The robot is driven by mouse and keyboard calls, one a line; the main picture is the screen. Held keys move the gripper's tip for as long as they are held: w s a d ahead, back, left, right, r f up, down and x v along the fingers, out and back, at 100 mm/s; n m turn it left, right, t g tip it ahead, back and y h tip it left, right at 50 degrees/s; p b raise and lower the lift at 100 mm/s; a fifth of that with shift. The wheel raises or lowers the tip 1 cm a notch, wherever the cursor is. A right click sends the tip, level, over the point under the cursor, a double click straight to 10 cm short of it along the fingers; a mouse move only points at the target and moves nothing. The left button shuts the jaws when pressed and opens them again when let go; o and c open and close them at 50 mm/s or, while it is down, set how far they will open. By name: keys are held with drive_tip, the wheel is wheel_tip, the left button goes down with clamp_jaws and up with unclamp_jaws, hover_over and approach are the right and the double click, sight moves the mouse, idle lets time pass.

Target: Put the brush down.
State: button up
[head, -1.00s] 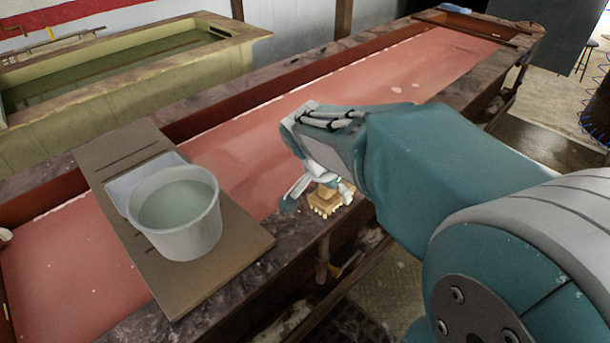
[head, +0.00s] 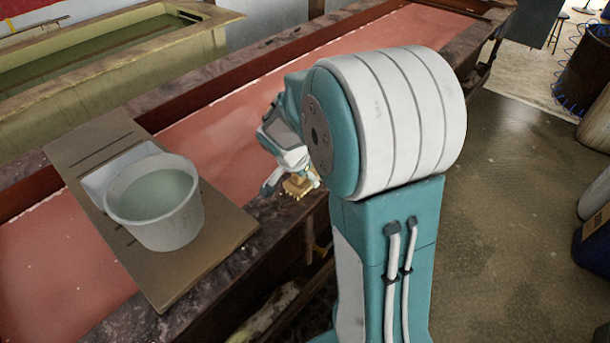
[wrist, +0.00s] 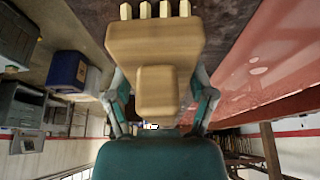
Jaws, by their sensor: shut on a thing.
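The brush (head: 298,186) has a pale wooden body with light bristle tufts. My gripper (head: 290,178) is shut on it, over the near rim of the long trough, to the right of the board with the bucket. In the wrist view the brush (wrist: 155,50) fills the space between the two fingers of my gripper (wrist: 160,95), with its tufts at the top edge of the picture. The tufts are close to the dark stone rim (wrist: 225,20); I cannot tell whether they touch it. My own arm hides part of the trough in the head view.
A white bucket (head: 155,225) of liquid stands on a brown board (head: 190,285) laid across the trough (head: 225,125), beside a pale tray (head: 100,180). A yellowish basin (head: 215,40) is behind. The rim between board and gripper is bare. Floor (head: 490,190) is open at right.

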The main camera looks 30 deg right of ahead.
sight(293, 186)
drive_tip(key=o, duration=0.9)
drive_tip(key=shift+o, duration=0.2)
drive_tip(key=v, duration=1.1)
drive_tip(key=shift+s+r, duration=0.1)
drive_tip(key=shift+r, duration=0.05)
drive_tip(key=s+a+r+n+t+y, duration=0.2)
drive_tip(key=s+a+n, duration=0.2)
drive_tip(key=s+n, duration=0.3)
drive_tip(key=s+a+r+n+t+y, duration=0.2)
drive_tip(key=s+a+n, duration=0.3)
drive_tip(key=s, duration=0.6)
drive_tip(key=shift+r+n, duration=0.45)
drive_tip(key=shift+n, duration=0.55)
